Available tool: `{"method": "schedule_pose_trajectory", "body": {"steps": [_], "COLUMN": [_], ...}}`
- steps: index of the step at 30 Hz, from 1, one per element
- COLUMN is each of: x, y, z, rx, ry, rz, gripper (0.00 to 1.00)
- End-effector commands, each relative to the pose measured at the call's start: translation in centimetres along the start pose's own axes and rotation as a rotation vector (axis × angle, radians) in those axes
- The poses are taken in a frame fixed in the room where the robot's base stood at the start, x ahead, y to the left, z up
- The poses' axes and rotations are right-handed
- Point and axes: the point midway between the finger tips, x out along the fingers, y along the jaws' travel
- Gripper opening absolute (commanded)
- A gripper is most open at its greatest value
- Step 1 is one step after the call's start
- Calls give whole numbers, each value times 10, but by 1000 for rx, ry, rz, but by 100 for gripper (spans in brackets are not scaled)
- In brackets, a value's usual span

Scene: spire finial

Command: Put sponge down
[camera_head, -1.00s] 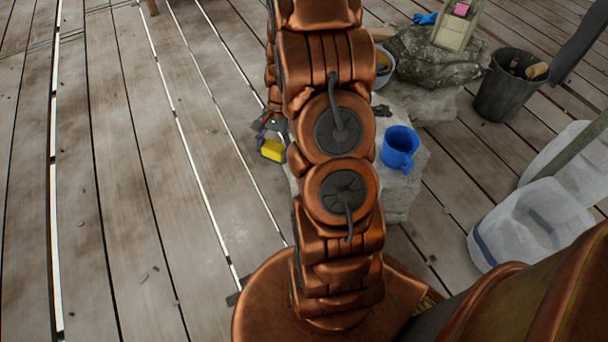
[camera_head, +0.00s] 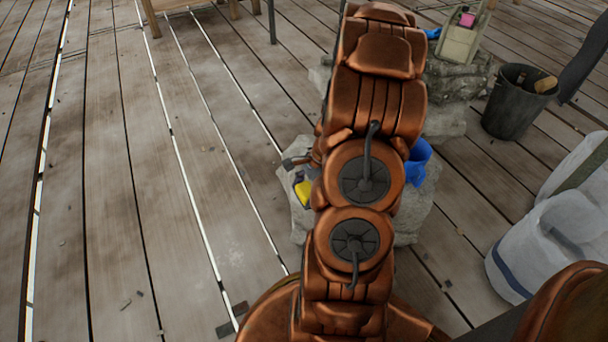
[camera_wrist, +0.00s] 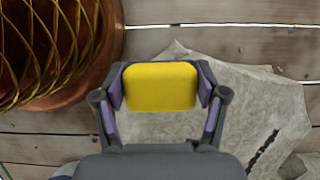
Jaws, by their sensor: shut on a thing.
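A yellow sponge (camera_wrist: 160,87) is between the two fingers of my gripper (camera_wrist: 160,92) in the wrist view, with a purple-lined finger pressed on each side. In the head view the sponge (camera_head: 303,193) shows just left of my arm, over the pale stone block (camera_head: 290,222). The stone (camera_wrist: 265,105) lies below the sponge in the wrist view. I cannot tell whether the sponge touches the stone. My arm hides most of the gripper and part of the stone in the head view.
A blue mug (camera_head: 418,163) stands on the stone, partly behind my arm. A dark bucket (camera_head: 516,103) stands at the right, and white sacks (camera_head: 550,245) at the lower right.

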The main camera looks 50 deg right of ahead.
Motion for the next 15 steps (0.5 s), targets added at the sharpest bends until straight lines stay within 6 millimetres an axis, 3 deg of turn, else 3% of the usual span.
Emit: {"method": "schedule_pose_trajectory", "body": {"steps": [15], "x": [-5], "y": [-73], "z": [-38], "rx": [-3], "ry": [5], "rz": [-3], "gripper": [37]}}
